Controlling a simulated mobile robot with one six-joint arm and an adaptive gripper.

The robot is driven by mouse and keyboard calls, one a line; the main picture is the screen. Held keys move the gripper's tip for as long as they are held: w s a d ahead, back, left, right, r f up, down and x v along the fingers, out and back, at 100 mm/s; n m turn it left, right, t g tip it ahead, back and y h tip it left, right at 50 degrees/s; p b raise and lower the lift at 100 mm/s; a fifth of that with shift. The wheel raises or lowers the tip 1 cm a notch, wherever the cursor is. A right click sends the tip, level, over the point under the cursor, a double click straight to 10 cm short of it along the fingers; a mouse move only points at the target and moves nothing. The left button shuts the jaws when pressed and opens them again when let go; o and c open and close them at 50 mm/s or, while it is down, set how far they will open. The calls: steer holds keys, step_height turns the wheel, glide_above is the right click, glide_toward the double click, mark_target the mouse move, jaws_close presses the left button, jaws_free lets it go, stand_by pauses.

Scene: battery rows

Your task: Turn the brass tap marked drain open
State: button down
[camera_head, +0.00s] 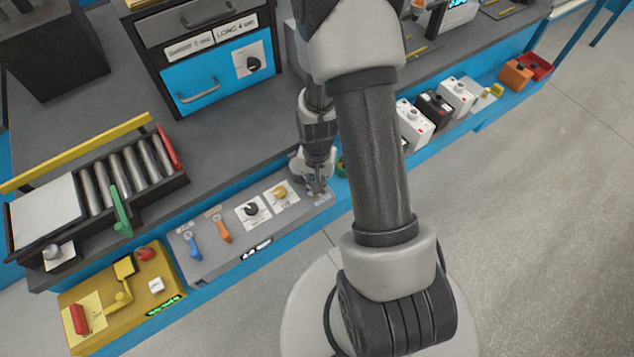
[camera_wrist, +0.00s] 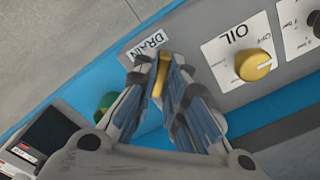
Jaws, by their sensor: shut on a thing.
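The brass tap (camera_wrist: 161,75) sits beside the label reading DRAIN (camera_wrist: 148,46) at the end of the grey panel in the wrist view. My gripper (camera_wrist: 165,70) is shut on the tap's handle, with one finger on each side of it. The fingers hide much of the tap and its base. In the head view my gripper (camera_head: 318,186) is at the right end of the grey panel (camera_head: 215,262), and the tap itself is hidden there.
A yellow knob marked OIL (camera_wrist: 253,65) is close beside my gripper. A black knob (camera_head: 251,209), an orange lever (camera_head: 222,231) and a blue lever (camera_head: 193,245) stand further left. A green round thing (camera_wrist: 107,101) is on the other side. Several boxes (camera_head: 414,120) stand to the right.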

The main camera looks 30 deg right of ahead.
steer(key=n, duration=0.4)
steer(key=shift+n, duration=2.6)
steer(key=c, duration=1.9)
jaws_free()
step_height(320, 180, up, 12)
steer(key=shift+r, duration=0.1)
